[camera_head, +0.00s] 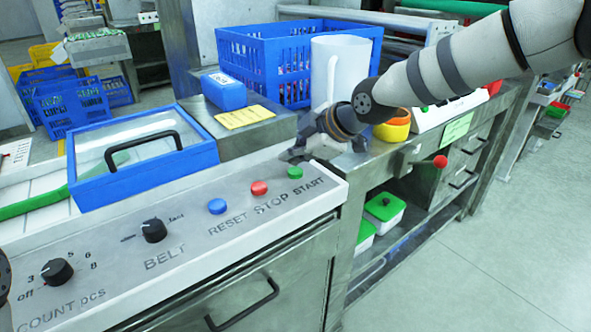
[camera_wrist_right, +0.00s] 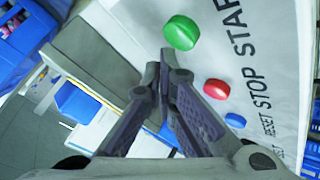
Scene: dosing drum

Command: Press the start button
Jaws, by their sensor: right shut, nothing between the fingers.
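The green start button (camera_head: 295,172) sits on the white sloped panel, above the word START. It also shows in the right wrist view (camera_wrist_right: 181,32). My right gripper (camera_head: 288,156) is just behind and slightly left of the button in the head view. In the right wrist view its shut, empty fingertips (camera_wrist_right: 167,62) point toward the panel, close to the green button but not over its middle. Whether they touch the panel I cannot tell.
The red stop button (camera_head: 260,188) and blue reset button (camera_head: 217,206) sit beside it on the panel. The belt knob (camera_head: 153,230) is further left. A blue-framed clear lid (camera_head: 145,150), a blue crate (camera_head: 265,55) and a white jug (camera_head: 345,60) stand behind.

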